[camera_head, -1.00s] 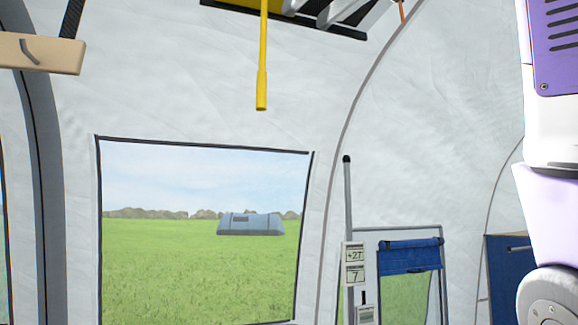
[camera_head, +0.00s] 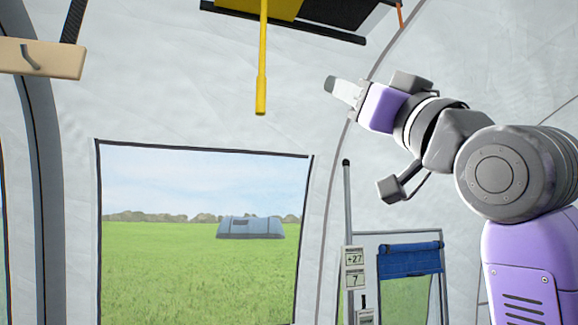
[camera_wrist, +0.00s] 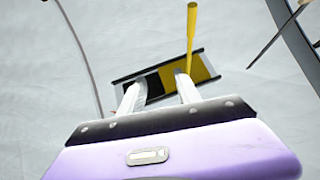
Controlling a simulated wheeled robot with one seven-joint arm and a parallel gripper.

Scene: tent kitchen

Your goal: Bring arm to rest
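My gripper (camera_head: 335,86) is raised at the right of the head view, pointing left, in front of the pale tent wall. My bent arm comes up from the lower right edge. In the wrist view my gripper (camera_wrist: 160,80) shows two pale fingers standing apart, with nothing held between them. Beyond the fingers is a dark-framed overhead panel, part black and part yellow. No object touches the gripper.
The overhead panel (camera_head: 340,14) hangs at the top, with a yellow rod (camera_head: 261,90) hanging down left of my gripper. A wooden board (camera_head: 40,57) is at upper left. A tent window (camera_head: 200,260) and a blue roll (camera_head: 410,258) are lower. Space around the gripper looks clear.

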